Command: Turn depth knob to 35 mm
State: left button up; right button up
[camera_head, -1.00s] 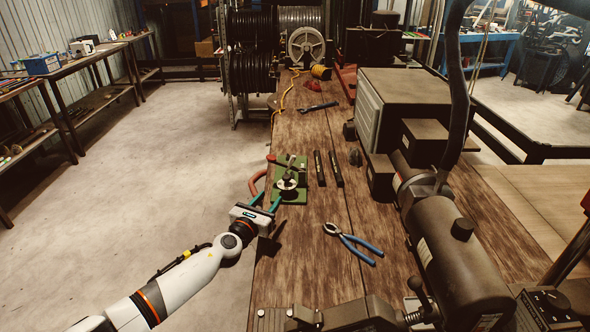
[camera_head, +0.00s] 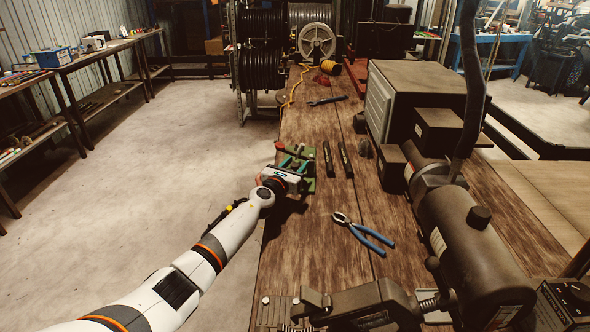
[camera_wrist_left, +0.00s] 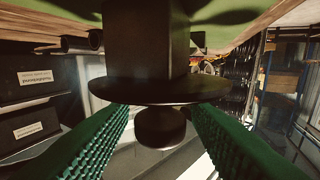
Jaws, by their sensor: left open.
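The small green bench device (camera_head: 309,185) sits at the left edge of the wooden workbench. My left gripper (camera_head: 294,161) is over it, open, and hides most of its top. In the left wrist view, a dark post with a wide disc (camera_wrist_left: 160,92) and a short round end (camera_wrist_left: 160,128) stands between the two green ribbed fingers of my left gripper (camera_wrist_left: 157,112). The fingers are apart on either side. The round end looks like a knob, but no scale or number can be read. A red-tipped handle (camera_head: 280,147) shows at the device's far left.
Two dark bars (camera_head: 337,159) lie right of the device. Blue-handled pliers (camera_head: 362,232) lie nearer on the workbench (camera_head: 320,265). A large dark machine (camera_head: 470,245) fills the right side. Cable reels (camera_head: 262,68) stand at the back. The floor left of the bench is clear.

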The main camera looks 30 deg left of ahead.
pick_arm(q)
jog(key=c, duration=0.9)
jog(key=shift+r+n+y+p, duration=0.1)
jog(key=shift+n+y+p, duration=0.6)
jog(key=shift+y+p, duration=0.4)
jog(key=shift+d+n+g+y+p, duration=0.1)
jog(key=shift+n+g+y+p, duration=0.2)
jog(key=shift+n+y+p, duration=0.65)
jog(key=shift+n+g+y+b, duration=0.3)
jog(key=shift+n+y+b, duration=0.05)
jog(key=shift+y, duration=0.6)
jog(key=n+y, duration=0.1)
jog(key=g+y+b, duration=0.1)
jog(key=shift+f+n+y, duration=0.3)
jog(key=shift+n, duration=0.1)
jog(key=n+g+y+b, duration=0.3)
jog(key=b, duration=0.2)
jog(key=n+g+y+b, duration=0.2)
jog(key=g+y+b, duration=0.1)
jog(key=b, duration=0.2)
jog(key=shift+f+n+g, duration=0.2)
jog(key=shift+n+g, duration=0.1)
jog(key=shift+n, duration=0.1)
jog(key=shift+r+n+g+y+b, duration=0.3)
jog(key=shift+n+g+y+b, duration=0.15)
jog(key=shift+b, duration=0.6)
